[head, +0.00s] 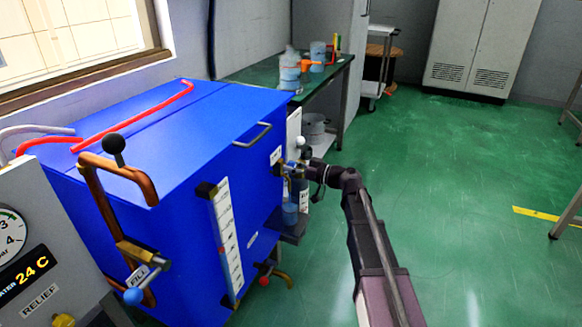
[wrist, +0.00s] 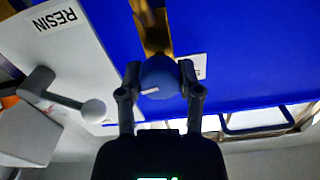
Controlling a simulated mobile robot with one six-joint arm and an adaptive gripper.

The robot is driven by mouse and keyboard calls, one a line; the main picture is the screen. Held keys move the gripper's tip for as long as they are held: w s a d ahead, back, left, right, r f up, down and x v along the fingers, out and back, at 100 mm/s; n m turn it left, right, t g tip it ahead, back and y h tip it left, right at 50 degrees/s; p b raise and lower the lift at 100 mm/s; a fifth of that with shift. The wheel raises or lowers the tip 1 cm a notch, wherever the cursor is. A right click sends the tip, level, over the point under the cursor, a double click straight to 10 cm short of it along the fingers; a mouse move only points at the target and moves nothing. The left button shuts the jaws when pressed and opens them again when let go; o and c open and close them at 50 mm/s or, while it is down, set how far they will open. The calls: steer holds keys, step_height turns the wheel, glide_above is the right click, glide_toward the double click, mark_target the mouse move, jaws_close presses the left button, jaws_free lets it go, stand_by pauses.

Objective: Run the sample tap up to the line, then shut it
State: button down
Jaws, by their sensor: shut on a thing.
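In the wrist view my gripper (wrist: 160,85) has its two fingers closed around a blue round tap knob (wrist: 158,74), with a brass stem (wrist: 150,25) behind it. In the head view my gripper (head: 311,173) reaches the small tap at the right end of the blue tank. Below the tap a clear vessel (head: 290,212) with bluish content stands on a dark shelf (head: 293,236). Its line and exact level are too small to make out, and whether liquid is flowing cannot be told.
The blue tank (head: 175,140) fills the left, with a white scale strip (head: 225,235) and a FILL valve (head: 140,272). A white-ball lever (wrist: 93,111) sits beside a white RESIN panel (wrist: 85,60). A green bench (head: 240,73) stands behind.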

steer(key=shift+w+m, duration=0.15)
steer(key=shift+m, duration=0.85)
steer(key=shift+c, duration=1.3)
jaws_free()
steer(key=v, duration=1.2)
steer(key=shift+a, duration=0.1)
